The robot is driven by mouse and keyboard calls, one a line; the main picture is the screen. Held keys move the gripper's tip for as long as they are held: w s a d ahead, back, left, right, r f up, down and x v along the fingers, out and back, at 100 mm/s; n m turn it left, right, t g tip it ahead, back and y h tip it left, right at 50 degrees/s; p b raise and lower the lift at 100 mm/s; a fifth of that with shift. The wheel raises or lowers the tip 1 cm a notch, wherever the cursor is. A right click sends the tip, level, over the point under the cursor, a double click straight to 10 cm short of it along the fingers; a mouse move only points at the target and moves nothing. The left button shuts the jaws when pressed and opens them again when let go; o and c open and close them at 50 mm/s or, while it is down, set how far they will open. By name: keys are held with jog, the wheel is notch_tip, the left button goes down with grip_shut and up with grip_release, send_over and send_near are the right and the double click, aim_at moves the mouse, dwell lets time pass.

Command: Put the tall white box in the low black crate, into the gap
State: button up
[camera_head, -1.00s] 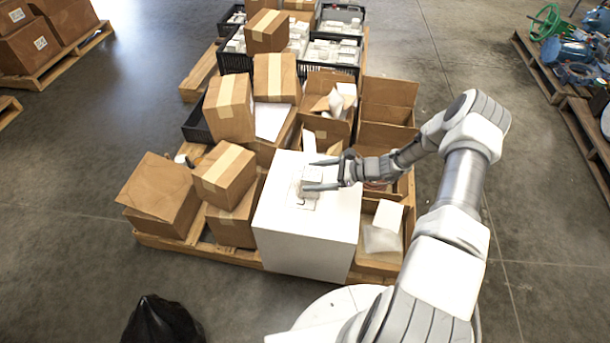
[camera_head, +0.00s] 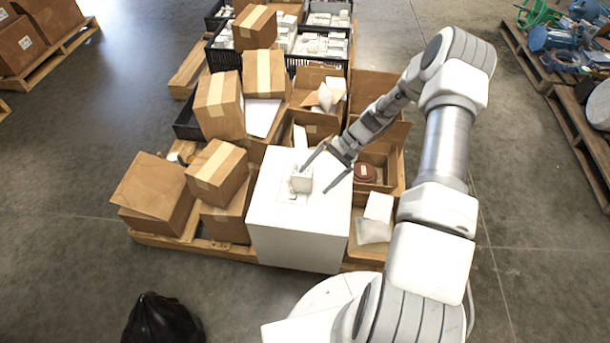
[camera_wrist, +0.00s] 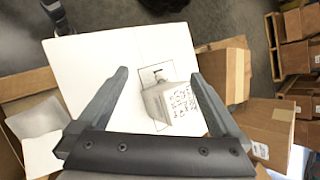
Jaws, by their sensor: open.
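A small white box (camera_head: 301,182) with dark writing on one face stands on top of a large white block (camera_head: 298,235). The small box also shows in the wrist view (camera_wrist: 175,104), over a square outline printed on the block. My gripper (camera_head: 317,178) is open, its fingers pointing down and left towards the small box. In the wrist view the box lies between the spread fingers, with no clear contact. Black crates (camera_head: 292,62) holding white boxes stand at the back of the pallet; I cannot make out a gap in them from here.
Cardboard boxes (camera_head: 219,105) are stacked left of and behind the block. Open cartons (camera_head: 320,100) stand between the block and the crates. Another black crate edge (camera_head: 187,124) is mostly hidden by cartons.

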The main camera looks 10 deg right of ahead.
jog(key=r+n+h, duration=0.1)
jog(key=n+h, duration=0.1)
jog(key=n, duration=0.2)
jog(key=n+t+h+p, duration=0.1)
jog(key=n+h, duration=0.5)
jog(key=n, duration=1.1)
send_near(303, 179)
notch_tip(303, 179, up, 3)
jog(key=w, duration=0.3)
jog(key=f+b, duration=0.1)
jog(key=f, duration=0.3)
jog(key=f+b, duration=0.1)
jog(key=f, duration=0.3)
jog(key=f+b, duration=0.1)
jog(key=f, duration=0.3)
jog(key=shift+s+d, duration=0.1)
jog(key=shift+d, duration=0.2)
notch_tip(303, 179, down, 5)
jog(key=b, duration=0.2)
jog(key=shift+s+a+f+b, duration=0.1)
jog(key=shift+f+b, duration=0.1)
jog(key=shift+b, duration=0.1)
jog(key=shift+r, duration=0.1)
grip_shut()
